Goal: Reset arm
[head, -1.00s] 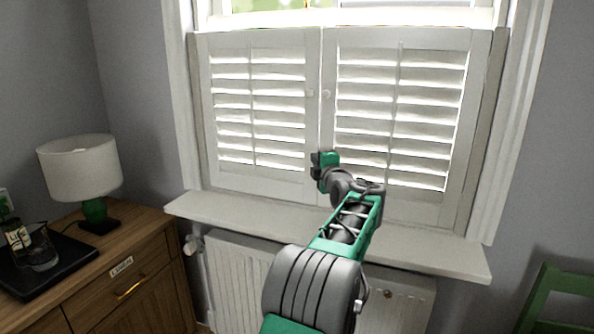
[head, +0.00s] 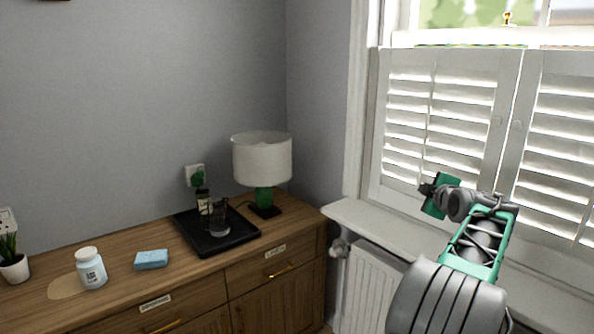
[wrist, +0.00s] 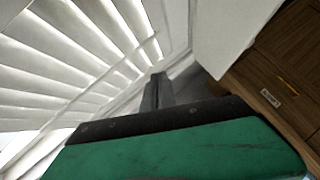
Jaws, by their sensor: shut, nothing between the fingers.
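My gripper (head: 428,189) is at the end of my green and grey arm, raised in front of the white window shutters (head: 440,115) on the right of the head view. In the wrist view my gripper (wrist: 157,92) has its dark fingers together with nothing between them. The shutter slats fill the left of the wrist view, close by. I cannot tell the exact gap between gripper and shutters.
A wooden cabinet (head: 290,248) stands at left. On it are a lamp (head: 262,160), a black tray (head: 185,222) with a bottle and glass, a blue sponge (head: 151,259), a white jar (head: 91,268) and a potted plant (head: 14,268). A windowsill (head: 365,222) and radiator (head: 372,290) lie below the window.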

